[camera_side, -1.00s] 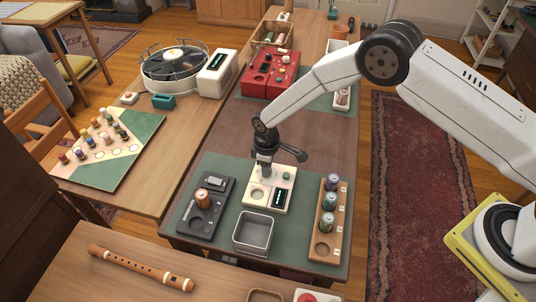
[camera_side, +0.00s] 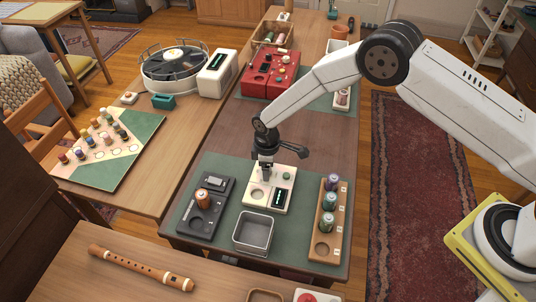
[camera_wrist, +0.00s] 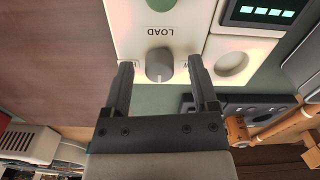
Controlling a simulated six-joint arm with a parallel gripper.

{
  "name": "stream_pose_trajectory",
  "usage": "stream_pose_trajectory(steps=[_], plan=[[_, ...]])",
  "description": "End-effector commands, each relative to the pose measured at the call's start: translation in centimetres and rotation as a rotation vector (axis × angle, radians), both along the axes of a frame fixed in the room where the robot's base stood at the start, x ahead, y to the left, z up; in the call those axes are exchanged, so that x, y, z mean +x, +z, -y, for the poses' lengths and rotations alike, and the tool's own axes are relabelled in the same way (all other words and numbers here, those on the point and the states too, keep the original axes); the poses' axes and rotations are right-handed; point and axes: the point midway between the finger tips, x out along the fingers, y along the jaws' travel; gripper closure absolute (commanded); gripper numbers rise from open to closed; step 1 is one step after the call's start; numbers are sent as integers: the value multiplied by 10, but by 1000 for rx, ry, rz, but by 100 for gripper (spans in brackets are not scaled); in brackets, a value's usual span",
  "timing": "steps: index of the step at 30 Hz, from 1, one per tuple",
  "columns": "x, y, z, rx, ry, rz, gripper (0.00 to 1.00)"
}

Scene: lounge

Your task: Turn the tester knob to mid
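The cream tester (camera_side: 253,204) lies on the green mat, with a dark display (camera_side: 280,199) and a round recess. In the wrist view the tester (camera_wrist: 130,30) shows upside down, with a grey knob (camera_wrist: 158,66) beside the word LOAD. The knob's pointer direction is hard to tell. The display (camera_wrist: 262,12) shows several pale lit bars. My gripper (camera_side: 267,173) is over the tester's back left part. In the wrist view my gripper (camera_wrist: 160,72) is open, one finger on each side of the knob, with visible gaps. Finger height relative to the knob is unclear.
A dark tray (camera_side: 190,222) with an orange cell stands left of the tester. A grey metal bin (camera_side: 240,243) is in front. A wooden rack (camera_side: 341,225) with several cells is at right. A red device (camera_side: 257,88) stands farther back. Bare tabletop lies between.

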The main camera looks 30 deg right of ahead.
Motion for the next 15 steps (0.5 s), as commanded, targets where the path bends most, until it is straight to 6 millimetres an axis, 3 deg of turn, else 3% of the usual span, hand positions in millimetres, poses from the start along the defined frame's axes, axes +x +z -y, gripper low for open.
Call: stream_pose_trajectory(steps=[15], plan=[[1,13,0,1,-1,3,24]])
